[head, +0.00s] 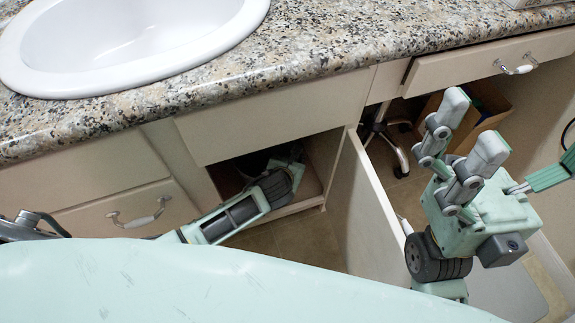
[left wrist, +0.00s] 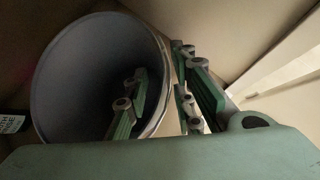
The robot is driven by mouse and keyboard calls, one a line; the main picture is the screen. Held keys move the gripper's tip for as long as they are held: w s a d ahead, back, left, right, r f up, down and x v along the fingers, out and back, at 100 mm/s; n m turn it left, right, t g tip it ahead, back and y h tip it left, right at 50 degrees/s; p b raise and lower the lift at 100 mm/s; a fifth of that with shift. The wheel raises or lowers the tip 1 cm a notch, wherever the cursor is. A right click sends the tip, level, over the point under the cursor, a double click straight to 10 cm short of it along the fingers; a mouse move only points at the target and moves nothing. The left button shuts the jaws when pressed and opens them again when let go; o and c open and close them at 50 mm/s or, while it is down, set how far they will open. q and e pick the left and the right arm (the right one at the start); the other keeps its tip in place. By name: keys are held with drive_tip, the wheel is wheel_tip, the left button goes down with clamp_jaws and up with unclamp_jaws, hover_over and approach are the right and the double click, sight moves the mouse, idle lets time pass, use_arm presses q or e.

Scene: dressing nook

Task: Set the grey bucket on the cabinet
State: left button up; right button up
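The grey bucket (left wrist: 85,75) lies inside the cabinet, its round mouth facing my left wrist camera. My left arm reaches through the open cabinet doorway in the head view, and the fingers are hard to make out there. In the left wrist view my left gripper (left wrist: 163,90) is open, with one finger inside the bucket's mouth and the other outside, the rim between them. A gap shows between the fingers and the bucket wall. The cabinet (head: 270,118) has a speckled stone top (head: 330,40). My right gripper (head: 470,125) is open and empty, pointing up beyond the open door.
A white sink (head: 130,40) is set in the top's left part; the top right of it is largely clear. The open cabinet door (head: 365,215) stands between my arms. A slightly open drawer (head: 480,68) and a cardboard box (head: 480,120) are at the right.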

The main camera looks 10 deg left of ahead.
use_arm(q)
drive_tip(key=p+v, duration=0.3)
drive_tip(key=v, duration=0.6)
drive_tip(key=shift+p, duration=0.4)
use_arm(e)
drive_tip(key=w+a+f+g+h, duration=0.2)
drive_tip(key=w+f+g+h, duration=0.1)
drive_tip(key=w+f+g, duration=0.8)
drive_tip(key=shift+w+a+f+n, duration=0.2)
drive_tip(key=shift+w+a+n, duration=0.1)
drive_tip(key=shift+w, duration=1.85)
